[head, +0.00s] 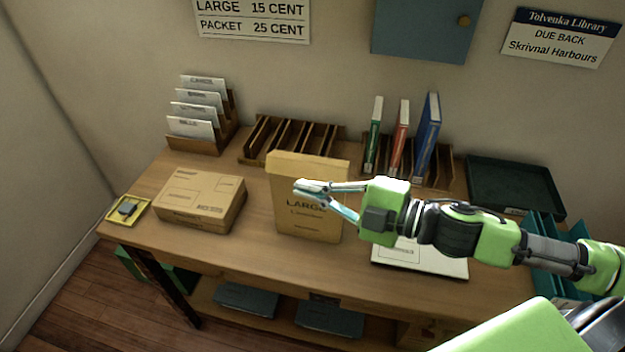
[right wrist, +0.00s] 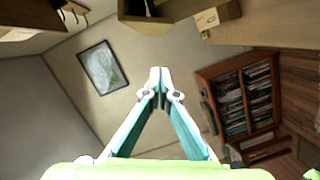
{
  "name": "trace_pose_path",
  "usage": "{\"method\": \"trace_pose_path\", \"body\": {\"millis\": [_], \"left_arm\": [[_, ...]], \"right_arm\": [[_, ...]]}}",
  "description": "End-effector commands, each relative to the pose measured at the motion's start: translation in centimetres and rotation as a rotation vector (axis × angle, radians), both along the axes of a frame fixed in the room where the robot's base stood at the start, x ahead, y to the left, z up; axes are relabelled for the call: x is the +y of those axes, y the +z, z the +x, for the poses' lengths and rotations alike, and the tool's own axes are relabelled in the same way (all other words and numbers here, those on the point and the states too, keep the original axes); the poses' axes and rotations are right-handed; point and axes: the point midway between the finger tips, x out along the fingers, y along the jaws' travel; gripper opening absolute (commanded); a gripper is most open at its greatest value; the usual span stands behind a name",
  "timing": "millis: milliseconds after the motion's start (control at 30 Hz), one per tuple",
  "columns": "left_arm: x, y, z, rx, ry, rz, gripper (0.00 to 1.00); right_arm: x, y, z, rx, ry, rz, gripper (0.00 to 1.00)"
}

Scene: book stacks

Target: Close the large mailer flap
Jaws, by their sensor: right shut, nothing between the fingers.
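The large mailer (head: 290,222) is a tan upright packet printed "LARGE", standing on the desk in the middle of the head view. Its flap (head: 305,163) shows as a lighter band along the top, a little wider than the body; I cannot tell how far it is folded. My right gripper (head: 299,189) is shut and empty, reaching in from the right across the mailer's front face, below the flap. Whether it touches the mailer is unclear. In the right wrist view its fingertips (right wrist: 159,76) meet. My left gripper is not in view.
A cardboard box (head: 200,197) lies left of the mailer, with a yellow tray (head: 118,218) beyond it. Wooden slotted racks (head: 252,140) and upright books (head: 427,135) stand behind. A white flat item (head: 440,264) lies under my right arm. A dark tray (head: 510,182) is at back right.

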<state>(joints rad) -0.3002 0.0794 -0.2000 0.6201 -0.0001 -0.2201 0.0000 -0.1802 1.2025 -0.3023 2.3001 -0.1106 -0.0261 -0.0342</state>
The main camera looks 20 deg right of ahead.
Motion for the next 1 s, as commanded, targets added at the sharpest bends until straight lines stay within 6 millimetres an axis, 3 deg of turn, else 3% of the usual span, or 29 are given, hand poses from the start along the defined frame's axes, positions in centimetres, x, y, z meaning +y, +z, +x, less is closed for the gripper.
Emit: {"method": "trace_pose_path", "body": {"millis": [300, 767, 1000], "left_arm": [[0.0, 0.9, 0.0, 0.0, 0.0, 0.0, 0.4], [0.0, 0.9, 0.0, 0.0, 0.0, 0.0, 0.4], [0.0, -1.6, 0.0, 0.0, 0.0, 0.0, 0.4]], "right_arm": [[-1.4, -1.4, 2.8, -0.002, -0.002, -0.002, 0.0], [-1.7, -1.9, 3.2, 0.0, 0.001, -0.001, 0.0], [-1.7, -3.7, 3.2, -0.106, 0.0, -0.069, 0.0]]}}
